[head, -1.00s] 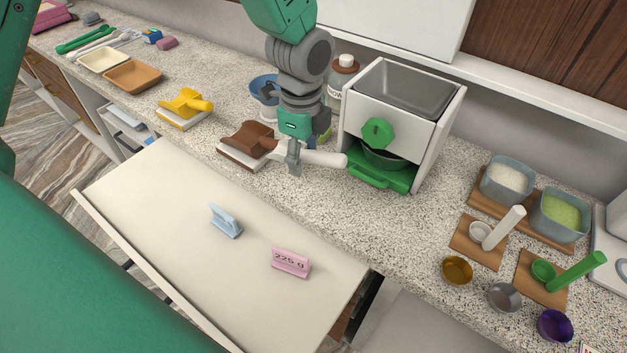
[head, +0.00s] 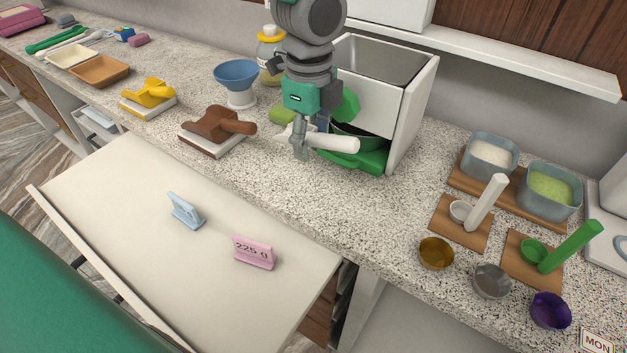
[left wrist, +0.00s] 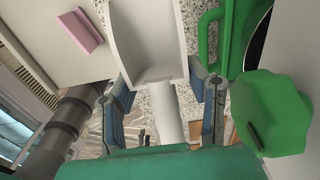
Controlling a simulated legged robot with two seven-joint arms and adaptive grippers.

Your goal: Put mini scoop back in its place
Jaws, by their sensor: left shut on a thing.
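A white mini scoop (head: 333,143) is in my left gripper (head: 300,148), held above the counter in front of the green tray of the white machine. In the left wrist view the gripper's fingers stand either side of the scoop's handle (left wrist: 168,118), and its open trough (left wrist: 147,40) points away from the palm. In the head view part of the trough is hidden behind the gripper. A brown scoop (head: 217,123) and a yellow scoop (head: 150,92) lie on white blocks to the left. My right gripper is not in view.
The white machine (head: 412,105) with a green knob (head: 345,104) stands close right of the gripper. A blue bowl (head: 237,76) stands behind left. Small scoops on wooden boards (head: 457,232) and tubs are at right. The speckled counter in front of the machine is clear.

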